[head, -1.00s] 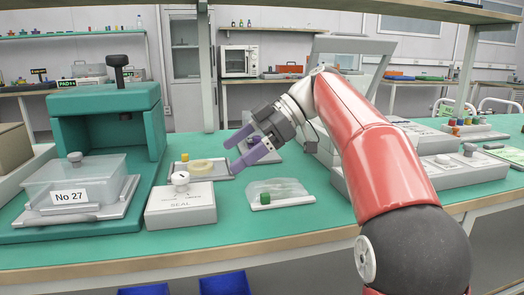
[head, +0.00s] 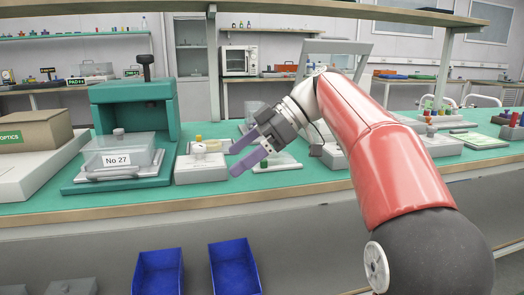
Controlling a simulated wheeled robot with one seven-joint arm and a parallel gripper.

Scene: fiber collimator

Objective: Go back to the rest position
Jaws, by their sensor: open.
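My gripper (head: 236,160) has two purple fingers spread apart with nothing between them. It hangs in front of the workbench, pointing left and down, at the end of my red arm. In the picture it overlaps the area just right of the white SEAL box (head: 201,170). A small tray (head: 277,166) on the green bench top (head: 314,176) lies behind it and is partly hidden by the fingers.
A green press (head: 132,112) stands on the bench with a clear box labelled No 27 (head: 117,160). A cardboard box (head: 34,131) is at the left. Two blue bins (head: 234,268) sit low in front of the bench. The bench's front edge (head: 120,208) runs across the view.

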